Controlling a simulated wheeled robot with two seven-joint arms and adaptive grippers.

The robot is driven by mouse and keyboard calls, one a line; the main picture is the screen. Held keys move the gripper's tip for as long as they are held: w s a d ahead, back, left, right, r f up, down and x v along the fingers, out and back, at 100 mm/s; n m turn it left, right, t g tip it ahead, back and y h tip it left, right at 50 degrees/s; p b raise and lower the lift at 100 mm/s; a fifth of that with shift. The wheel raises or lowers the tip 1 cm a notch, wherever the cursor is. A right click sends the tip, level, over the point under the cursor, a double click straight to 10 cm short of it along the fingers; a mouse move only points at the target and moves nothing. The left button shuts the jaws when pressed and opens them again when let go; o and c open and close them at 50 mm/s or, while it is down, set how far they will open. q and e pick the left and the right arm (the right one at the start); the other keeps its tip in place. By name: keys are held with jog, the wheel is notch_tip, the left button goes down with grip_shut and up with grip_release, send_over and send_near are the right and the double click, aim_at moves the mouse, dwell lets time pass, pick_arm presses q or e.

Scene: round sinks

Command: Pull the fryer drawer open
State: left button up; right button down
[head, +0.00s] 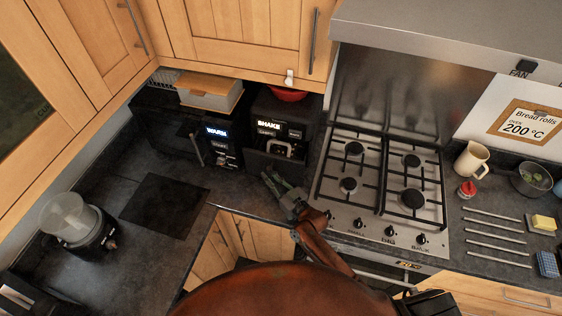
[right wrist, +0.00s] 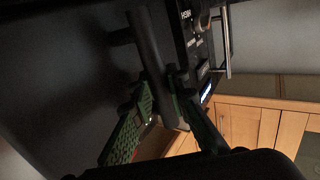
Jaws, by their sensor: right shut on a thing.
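The black fryer (head: 286,120) stands on the back counter with a lit "SHAKE" display on its front. My right gripper (head: 272,180) is in front of the fryer, left of the hob. In the right wrist view, my right gripper (right wrist: 158,90) has its green fingers on both sides of a dark bar handle (right wrist: 147,45), shut on it. The handle stands out from a dark front. My left gripper is not in view.
A microwave-like oven (head: 217,145) with a lit "WARM" display stands just left of the fryer. The gas hob (head: 380,185) is close on the right. Wooden cupboards (head: 245,35) hang above. A blender-like appliance (head: 75,222) stands at the left, beside clear counter.

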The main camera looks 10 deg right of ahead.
jog(key=s+a+p, duration=0.4)
jog(key=s+a, duration=0.4)
jog(key=s, duration=0.5)
jog(key=shift+s+p, duration=0.4)
jog(key=c, duration=2.1)
grip_release()
jog(key=shift+w+d, duration=0.1)
jog(key=v, duration=1.2)
